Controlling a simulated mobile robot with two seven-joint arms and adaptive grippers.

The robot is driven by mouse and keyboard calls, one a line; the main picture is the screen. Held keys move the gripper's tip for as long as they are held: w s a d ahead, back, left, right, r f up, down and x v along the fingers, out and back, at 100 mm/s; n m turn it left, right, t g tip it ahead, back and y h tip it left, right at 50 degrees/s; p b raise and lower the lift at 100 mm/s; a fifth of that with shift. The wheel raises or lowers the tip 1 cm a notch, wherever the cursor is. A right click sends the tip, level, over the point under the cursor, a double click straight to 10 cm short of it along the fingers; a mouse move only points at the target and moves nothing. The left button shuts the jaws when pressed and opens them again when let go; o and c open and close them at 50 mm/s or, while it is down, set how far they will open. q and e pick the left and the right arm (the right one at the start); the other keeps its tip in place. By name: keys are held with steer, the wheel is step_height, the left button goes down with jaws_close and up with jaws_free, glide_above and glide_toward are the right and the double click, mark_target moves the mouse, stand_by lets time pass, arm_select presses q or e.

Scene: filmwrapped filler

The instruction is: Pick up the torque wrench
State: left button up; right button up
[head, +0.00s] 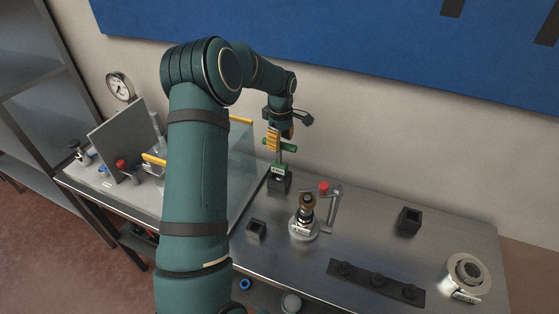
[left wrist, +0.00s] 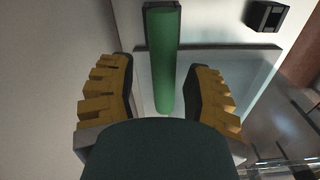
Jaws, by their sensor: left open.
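A tool with a green crossbar handle (head: 290,148), which I take to be the torque wrench, stands upright in a black block (head: 279,182) at the back of the steel bench. A small label shows low on it. My left gripper (head: 275,140), with yellow ridged fingers, is open at the handle. In the left wrist view the green bar (left wrist: 161,45) lies between the two spread fingers, with a gap on each side. I cannot tell the exact depth between fingers and handle. My right gripper is not in view.
A clear-walled box with yellow edging (head: 241,121) stands left of the tool, partly behind my arm. A fixture with a red knob (head: 324,187) stands to the right. A black cup (head: 409,220), a dark strip (head: 375,284) and a round part (head: 468,272) sit farther right.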

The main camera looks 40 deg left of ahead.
mark_target(279, 164)
arm_select(q)
steer(key=f, duration=0.5)
steer(key=shift+s, duration=0.2)
jaws_close()
